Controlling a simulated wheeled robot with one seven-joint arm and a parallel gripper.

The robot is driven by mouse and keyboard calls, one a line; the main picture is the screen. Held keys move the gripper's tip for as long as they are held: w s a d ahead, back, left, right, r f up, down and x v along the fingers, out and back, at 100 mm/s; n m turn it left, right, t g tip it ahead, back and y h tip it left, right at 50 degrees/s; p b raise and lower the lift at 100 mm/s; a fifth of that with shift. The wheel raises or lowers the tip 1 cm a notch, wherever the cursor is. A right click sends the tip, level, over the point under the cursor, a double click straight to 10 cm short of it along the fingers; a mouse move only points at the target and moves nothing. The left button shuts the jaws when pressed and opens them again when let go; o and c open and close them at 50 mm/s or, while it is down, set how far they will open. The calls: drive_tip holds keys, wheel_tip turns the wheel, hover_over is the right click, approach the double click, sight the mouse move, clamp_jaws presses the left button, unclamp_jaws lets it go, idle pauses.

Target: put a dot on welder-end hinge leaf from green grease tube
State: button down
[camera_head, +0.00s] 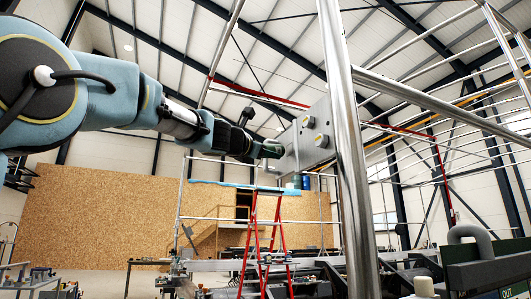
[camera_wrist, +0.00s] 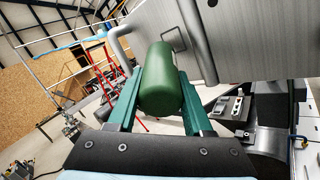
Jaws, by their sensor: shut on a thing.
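My gripper (camera_wrist: 160,82) has its two green fingers shut on the green grease tube (camera_wrist: 160,65), a plain dark green cylinder. The tube's far end reaches toward a large grey metal panel (camera_wrist: 220,35); I cannot tell whether it touches. In the head view my gripper (camera_head: 268,149) is raised at the end of my outstretched arm, beside the grey panel (camera_head: 310,135) with round knobs. A small metal plate with holes (camera_wrist: 233,108) lies right of the fingers in the wrist view. I cannot tell whether it is a hinge leaf, or which one is the welder-end leaf.
A thick shiny upright post (camera_head: 347,150) stands right of the panel, with metal rails around it. A red stepladder (camera_head: 262,240) stands beyond. A dark green machine (camera_head: 487,265) is at lower right.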

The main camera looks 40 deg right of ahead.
drive_tip(key=shift+s+d, duration=0.1)
drive_tip(key=shift+d, duration=0.15)
drive_tip(key=shift+s+a+b, duration=0.1)
drive_tip(key=shift+s+a, duration=0.15)
drive_tip(key=shift+s, duration=0.35)
drive_tip(key=shift+s+a+b, duration=0.1)
drive_tip(key=shift+s+a, duration=0.2)
drive_tip(key=shift+s, duration=0.35)
drive_tip(key=shift+s+a+b, duration=0.1)
drive_tip(key=shift+s+a, duration=0.15)
drive_tip(key=shift+s, duration=0.35)
drive_tip(key=shift+w+d+p, duration=0.1)
drive_tip(key=shift+w+d, duration=0.15)
drive_tip(key=shift+w, duration=0.35)
drive_tip(key=shift+w+d+p, duration=0.15)
drive_tip(key=shift+w+d, duration=0.15)
drive_tip(key=shift+w, duration=0.35)
drive_tip(key=shift+w+d+p, duration=0.1)
drive_tip(key=shift+w+d, duration=0.15)
drive_tip(key=shift+w, duration=0.35)
drive_tip(key=w+a+b, duration=0.2)
drive_tip(key=a, duration=0.3)
drive_tip(key=shift+a, duration=0.3)
drive_tip(key=shift+w, duration=0.1)
